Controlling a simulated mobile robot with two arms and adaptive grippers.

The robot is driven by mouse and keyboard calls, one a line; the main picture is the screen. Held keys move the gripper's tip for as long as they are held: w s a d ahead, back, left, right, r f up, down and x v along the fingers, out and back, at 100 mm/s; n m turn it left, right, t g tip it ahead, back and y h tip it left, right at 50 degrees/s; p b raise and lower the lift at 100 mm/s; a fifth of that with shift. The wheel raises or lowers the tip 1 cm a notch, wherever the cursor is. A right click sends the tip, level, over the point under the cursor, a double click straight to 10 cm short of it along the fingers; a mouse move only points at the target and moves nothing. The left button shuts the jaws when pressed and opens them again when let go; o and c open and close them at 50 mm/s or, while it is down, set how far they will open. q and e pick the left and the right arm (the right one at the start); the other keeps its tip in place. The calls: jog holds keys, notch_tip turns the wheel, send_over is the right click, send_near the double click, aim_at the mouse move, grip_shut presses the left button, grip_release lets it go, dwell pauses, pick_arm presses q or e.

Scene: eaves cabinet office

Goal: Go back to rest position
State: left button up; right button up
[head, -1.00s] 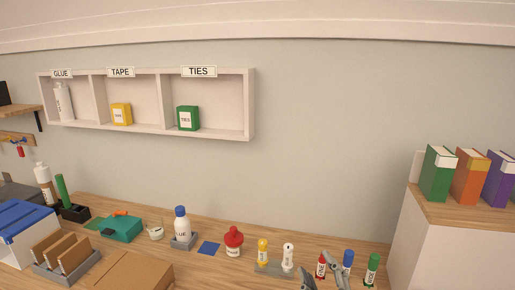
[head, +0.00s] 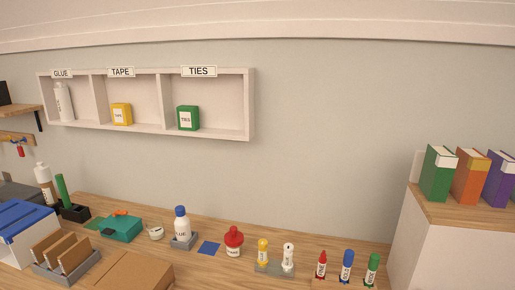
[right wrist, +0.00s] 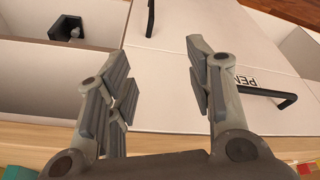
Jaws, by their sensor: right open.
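My right gripper (right wrist: 163,90) is open and empty in the right wrist view. It hangs over a white cabinet front (right wrist: 165,65) with dark handles and a partly visible "PEN" label (right wrist: 245,81). A dark handle (right wrist: 268,96) is to the right of its fingers, and I cannot tell how near. Neither of my grippers shows in the head view now. In the head view, red (head: 321,265), blue (head: 347,266) and green (head: 372,269) markers stand upright on the wooden desk (head: 215,275).
A wall shelf (head: 210,95) holds a white bottle, a yellow box and a green box. A blue-capped glue bottle (head: 181,226) and a red bottle (head: 233,240) stand on the desk. Binders (head: 470,177) stand on a cabinet at right. An open drawer (right wrist: 35,55) shows at left in the wrist view.

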jog(key=s+f+g, duration=0.1)
jog(key=s+f, duration=0.1)
jog(key=f, duration=0.9)
jog(key=s+f, duration=0.2)
jog(key=f, duration=0.9)
jog(key=s+d+f+g, duration=0.1)
jog(key=s+d+f, duration=0.2)
jog(key=s+f, duration=1)
jog(key=s, duration=0.2)
jog(key=shift+s+f, duration=0.35)
jog(key=shift+f, duration=0.05)
jog(key=shift+d, duration=0.15)
